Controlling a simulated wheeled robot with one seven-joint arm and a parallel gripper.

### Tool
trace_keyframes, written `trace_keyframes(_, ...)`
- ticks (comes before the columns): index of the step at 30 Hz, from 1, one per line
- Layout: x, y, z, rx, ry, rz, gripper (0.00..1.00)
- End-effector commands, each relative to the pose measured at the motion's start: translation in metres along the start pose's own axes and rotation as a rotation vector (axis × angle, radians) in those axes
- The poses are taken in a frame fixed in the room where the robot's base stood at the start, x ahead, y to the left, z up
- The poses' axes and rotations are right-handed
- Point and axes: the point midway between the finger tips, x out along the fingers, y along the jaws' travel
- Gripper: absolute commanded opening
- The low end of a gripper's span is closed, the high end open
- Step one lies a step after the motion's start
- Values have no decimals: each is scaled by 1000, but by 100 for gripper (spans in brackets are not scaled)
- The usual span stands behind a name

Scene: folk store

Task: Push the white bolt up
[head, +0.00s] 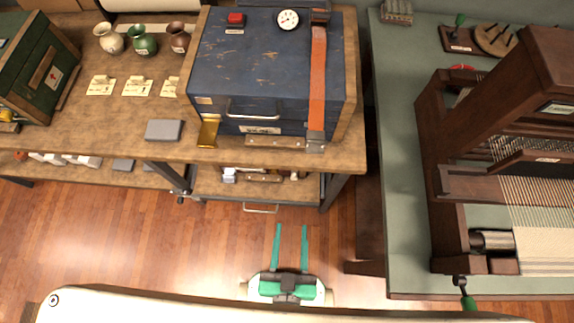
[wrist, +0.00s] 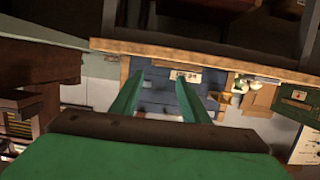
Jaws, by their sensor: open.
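My gripper (head: 290,228) is open and empty in the head view, its two green fingers pointing up the picture over the wooden floor. It is apart from the workbench, below its front edge. In the wrist view my gripper (wrist: 158,78) shows its fingers spread toward a blue surface. I cannot make out a white bolt for certain. A small pale fitting (head: 229,175) sits on the lower shelf under the bench, too small to identify. The blue chest (head: 262,75) stands on the bench, with an orange strap (head: 317,75) and a brass piece (head: 208,130) at its front.
The wooden workbench (head: 120,145) also holds vases (head: 143,40), paper tags, a grey block (head: 164,130) and a green box (head: 45,75). A drawer handle (head: 261,209) is below. A loom (head: 500,170) stands on the green table (head: 400,110) at right. Floor before the bench is clear.

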Motion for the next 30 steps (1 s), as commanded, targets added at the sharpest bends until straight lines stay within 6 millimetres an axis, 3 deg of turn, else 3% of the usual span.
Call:
trace_keyframes(5, 42, 6, 61, 3, -104, 17, 42)
trace_keyframes(9, 84, 10, 118, 6, -219, 19, 42)
trace_keyframes(15, 146, 15, 187, 17, -383, 14, 42)
trace_keyframes(24, 241, 22, 253, 52, -620, -17, 42)
trace_keyframes(30, 297, 22, 271, 80, -767, -64, 42)
